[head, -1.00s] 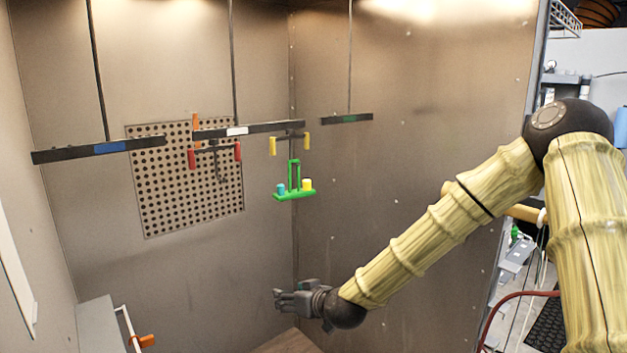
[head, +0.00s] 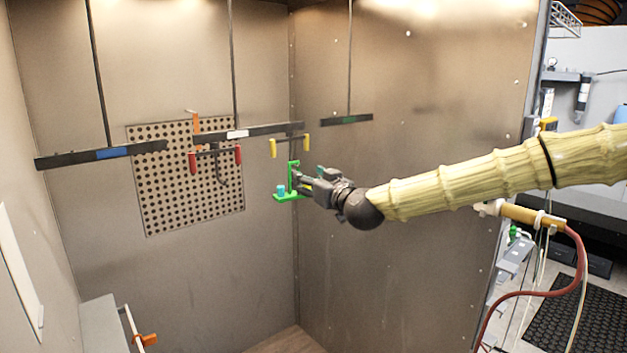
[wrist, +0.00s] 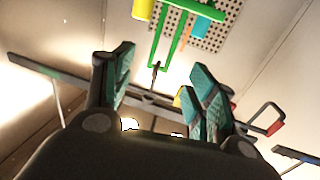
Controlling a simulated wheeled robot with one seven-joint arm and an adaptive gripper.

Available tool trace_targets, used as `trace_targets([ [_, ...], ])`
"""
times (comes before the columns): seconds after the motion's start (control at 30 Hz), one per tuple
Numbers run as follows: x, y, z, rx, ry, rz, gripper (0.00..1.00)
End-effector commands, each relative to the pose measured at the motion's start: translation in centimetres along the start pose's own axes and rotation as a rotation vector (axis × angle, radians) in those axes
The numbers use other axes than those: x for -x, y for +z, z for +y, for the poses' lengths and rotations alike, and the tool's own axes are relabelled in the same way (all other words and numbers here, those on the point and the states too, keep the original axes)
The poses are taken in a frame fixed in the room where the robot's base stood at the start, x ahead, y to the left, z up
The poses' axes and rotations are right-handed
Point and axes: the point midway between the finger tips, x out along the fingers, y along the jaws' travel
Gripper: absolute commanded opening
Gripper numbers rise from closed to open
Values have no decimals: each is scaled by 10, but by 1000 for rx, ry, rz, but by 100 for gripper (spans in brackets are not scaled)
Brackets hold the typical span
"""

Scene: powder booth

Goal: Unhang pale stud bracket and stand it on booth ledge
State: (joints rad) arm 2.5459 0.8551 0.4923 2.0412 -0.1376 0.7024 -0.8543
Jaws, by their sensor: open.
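A green bracket (head: 288,197) hangs below the middle bar, near the booth's back corner. It has a tall green loop, a cyan stud (head: 281,190) and a yellow stud; none of it looks pale. My gripper (head: 304,182) is at the bracket's right side in the head view and hides its right part. In the wrist view, my open fingers (wrist: 163,84) spread with the bracket's green loop (wrist: 177,38) just beyond them; I see no contact. The yellow stud (wrist: 143,9) and cyan stud also show there. A grey ledge-like block (head: 103,325) stands at lower left.
Red hooks (head: 193,162) and yellow hooks (head: 273,147) hang from the middle bar (head: 265,130). A blue-marked bar (head: 70,158) and a green-marked bar (head: 345,120) hang either side. An orange-clamped rail (head: 145,341) runs beside the block. Space below the bracket is clear.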

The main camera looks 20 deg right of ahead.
Motion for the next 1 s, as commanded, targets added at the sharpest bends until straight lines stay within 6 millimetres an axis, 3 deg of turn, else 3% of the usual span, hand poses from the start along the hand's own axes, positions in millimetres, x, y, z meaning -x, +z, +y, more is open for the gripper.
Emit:
trace_targets([
  [0.7,-70,-1,-1,0,-1,-2,57],
  [1.0,-88,1,-1,0,-1,-1,57],
])
